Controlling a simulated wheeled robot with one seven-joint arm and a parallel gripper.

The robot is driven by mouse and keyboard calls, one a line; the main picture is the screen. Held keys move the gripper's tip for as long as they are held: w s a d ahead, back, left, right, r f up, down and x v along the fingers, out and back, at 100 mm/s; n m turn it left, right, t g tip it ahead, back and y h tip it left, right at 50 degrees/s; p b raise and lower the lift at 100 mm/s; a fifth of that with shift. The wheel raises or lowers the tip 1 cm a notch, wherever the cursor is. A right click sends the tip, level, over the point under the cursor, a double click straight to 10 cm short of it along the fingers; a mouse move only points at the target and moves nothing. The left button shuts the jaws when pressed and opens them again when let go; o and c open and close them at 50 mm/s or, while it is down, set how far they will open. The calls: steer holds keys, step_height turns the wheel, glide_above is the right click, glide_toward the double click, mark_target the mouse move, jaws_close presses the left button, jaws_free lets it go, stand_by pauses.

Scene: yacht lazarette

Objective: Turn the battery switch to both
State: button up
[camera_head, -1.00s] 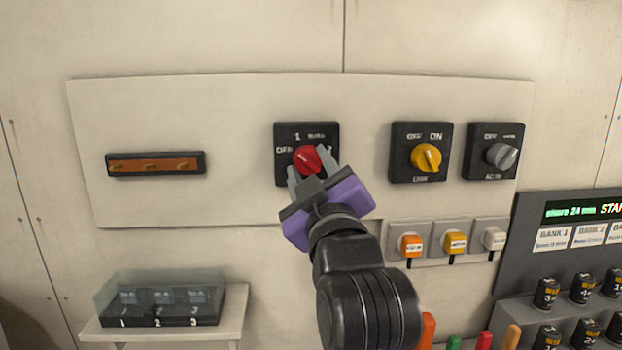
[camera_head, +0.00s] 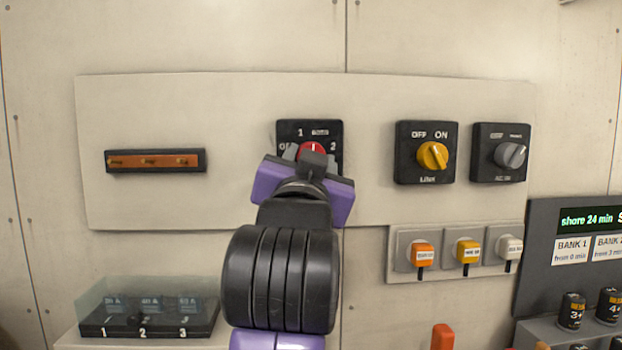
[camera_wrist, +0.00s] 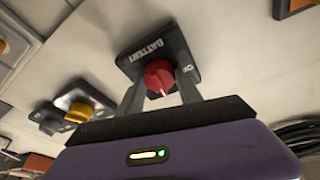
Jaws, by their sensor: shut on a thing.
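The battery switch is a black square plate (camera_head: 322,129) with a red knob (camera_head: 312,147) on the light wall panel. Its labels show 1 at upper left, a small word at upper right, 2 at right and a partly covered OFF at left. My gripper (camera_head: 311,156), with a purple body, is shut on the red knob and hides the plate's lower half. In the wrist view the two grey fingers of my gripper (camera_wrist: 160,88) stand on either side of the red knob (camera_wrist: 158,72). A white pointer line shows on the knob, near upright in the head view.
A yellow-knobbed switch (camera_head: 432,155) and a grey-knobbed switch (camera_head: 510,155) are to the right. A brown bar (camera_head: 155,161) is at left, above a clear-covered fuse box (camera_head: 148,312).

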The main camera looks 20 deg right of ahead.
steer(key=shift+m+g+h+b, duration=0.3)
steer(key=shift+m+g+b, duration=0.4)
steer(key=shift+m, duration=1.1)
steer(key=o, duration=1.4)
steer(key=shift+c, duration=0.2)
steer(key=shift+a, duration=0.1)
steer(key=b+v, duration=0.1)
steer(key=v, duration=0.6)
steer(key=shift+s+a+f, duration=0.15)
steer(key=shift+s, duration=0.15)
